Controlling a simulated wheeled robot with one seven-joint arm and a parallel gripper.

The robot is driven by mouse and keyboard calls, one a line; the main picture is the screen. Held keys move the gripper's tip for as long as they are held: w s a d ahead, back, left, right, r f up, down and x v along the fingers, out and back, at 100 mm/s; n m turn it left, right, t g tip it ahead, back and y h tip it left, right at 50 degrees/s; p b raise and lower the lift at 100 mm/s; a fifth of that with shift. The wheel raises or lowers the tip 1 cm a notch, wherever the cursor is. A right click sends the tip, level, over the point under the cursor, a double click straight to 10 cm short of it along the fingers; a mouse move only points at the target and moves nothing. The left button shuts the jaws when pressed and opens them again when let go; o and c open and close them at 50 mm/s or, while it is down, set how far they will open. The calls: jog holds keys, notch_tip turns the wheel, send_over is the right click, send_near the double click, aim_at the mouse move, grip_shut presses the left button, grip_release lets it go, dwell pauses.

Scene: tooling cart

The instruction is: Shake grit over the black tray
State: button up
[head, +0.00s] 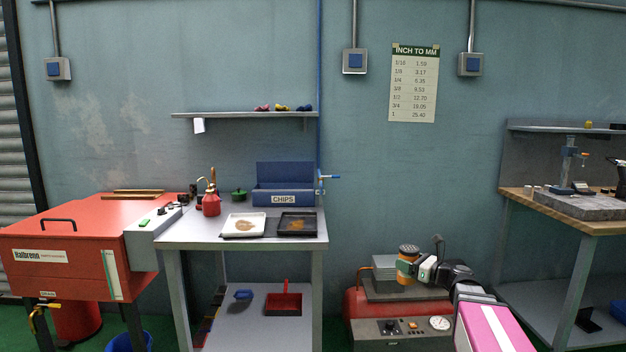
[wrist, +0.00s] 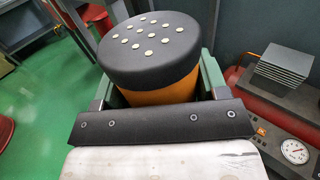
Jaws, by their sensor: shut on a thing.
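The black tray (head: 297,224) lies on the grey cart top (head: 190,238), with a brown patch of grit in it. A white tray (head: 244,225) beside it on the left also holds a brown patch. My gripper (head: 409,270) is shut on an orange shaker with a dark perforated lid (head: 406,268), to the right of the cart and away from both trays. In the wrist view the shaker (wrist: 155,52) is upright between the green-backed fingers, its lid holes showing pale. Its lower part is hidden behind the gripper's front bar.
A blue CHIPS box (head: 284,198) stands behind the black tray. A red oil can (head: 211,205) and a green lidded pot (head: 239,194) stand at the cart's back left. A red compressor (head: 362,303) is below my gripper. A workbench (head: 570,212) is at the right.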

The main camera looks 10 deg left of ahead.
jog(key=w+a+r+g, duration=0.1)
jog(key=w+a+r, duration=0.35)
jog(key=a, duration=0.35)
jog(key=w+a+r, duration=0.3)
jog(key=a+r, duration=0.3)
jog(key=a, duration=0.3)
jog(key=a+r+n+y, duration=0.1)
jog(key=a+r, duration=1.3)
jog(key=a, duration=0.4)
jog(key=w+d+f+n, duration=0.1)
jog(key=f+n, duration=0.3)
jog(key=n, duration=0.7)
jog(key=w+f+n, duration=0.3)
jog(key=f+n, duration=0.1)
jog(key=n, duration=0.7)
jog(key=shift+d+f+n+g, duration=0.3)
jog(key=shift+d+f, duration=0.05)
jog(key=shift+w, duration=0.1)
jog(key=shift+w, duration=0.1)
jog(key=shift+w+a, duration=0.25)
jog(key=shift+w, duration=0.8)
jog(key=shift+w+a, duration=0.25)
jog(key=shift+w, duration=0.8)
